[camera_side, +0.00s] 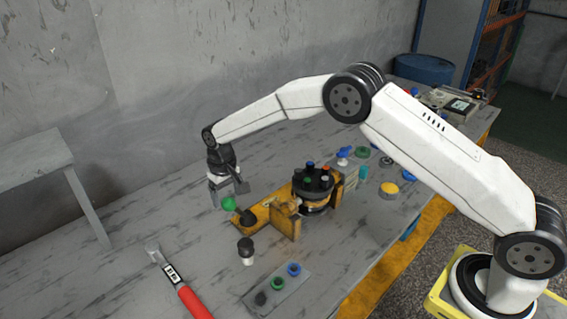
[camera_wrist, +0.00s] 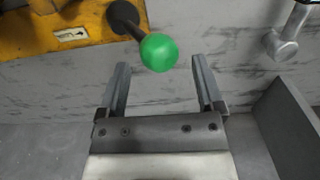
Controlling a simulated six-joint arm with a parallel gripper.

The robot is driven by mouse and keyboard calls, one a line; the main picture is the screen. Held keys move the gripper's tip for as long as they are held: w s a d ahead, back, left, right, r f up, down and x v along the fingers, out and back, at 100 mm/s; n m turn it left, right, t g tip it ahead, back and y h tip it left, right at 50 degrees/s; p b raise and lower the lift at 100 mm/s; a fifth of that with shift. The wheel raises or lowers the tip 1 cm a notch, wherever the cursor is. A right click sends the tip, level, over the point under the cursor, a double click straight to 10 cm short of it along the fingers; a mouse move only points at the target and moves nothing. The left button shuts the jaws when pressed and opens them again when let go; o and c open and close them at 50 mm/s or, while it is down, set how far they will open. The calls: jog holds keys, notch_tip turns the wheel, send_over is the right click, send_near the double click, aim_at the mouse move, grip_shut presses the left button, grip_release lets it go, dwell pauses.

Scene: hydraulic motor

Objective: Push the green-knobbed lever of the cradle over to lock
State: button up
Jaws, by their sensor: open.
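The green knob (camera_side: 228,203) of the lever sits at the left end of the yellow cradle (camera_side: 286,221). In the wrist view the green knob (camera_wrist: 159,52) is at the end of a short dark lever (camera_wrist: 124,18) that rises from the yellow cradle (camera_wrist: 62,32). A white label with an arrow is on the cradle beside the lever. My gripper (camera_side: 226,196) is just behind the knob in the side view. In the wrist view my gripper (camera_wrist: 160,72) is open, with the knob between and just beyond its fingertips. I cannot tell whether they touch.
A dark round motor (camera_side: 313,183) stands in the cradle. A black-and-white piece (camera_side: 246,251) stands in front. A red-handled torque wrench (camera_side: 178,281) lies at left; its metal head shows in the wrist view (camera_wrist: 282,46). A plate with coloured caps (camera_side: 277,287) lies at front.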

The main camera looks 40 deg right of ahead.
jog(key=shift+r, duration=1.05)
jog(key=shift+s+d+r, duration=0.35)
jog(key=s+d+r+t, duration=0.1)
jog(key=s+d, duration=0.2)
jog(key=s, duration=0.6)
jog(key=s+d+r, duration=0.2)
jog(key=s+d, duration=0.2)
jog(key=s, duration=0.6)
jog(key=s+d+r+t, duration=0.1)
jog(key=s+d, duration=0.3)
jog(key=s, duration=0.6)
jog(key=shift+r+t, duration=0.3)
jog(key=shift+r, duration=0.3)
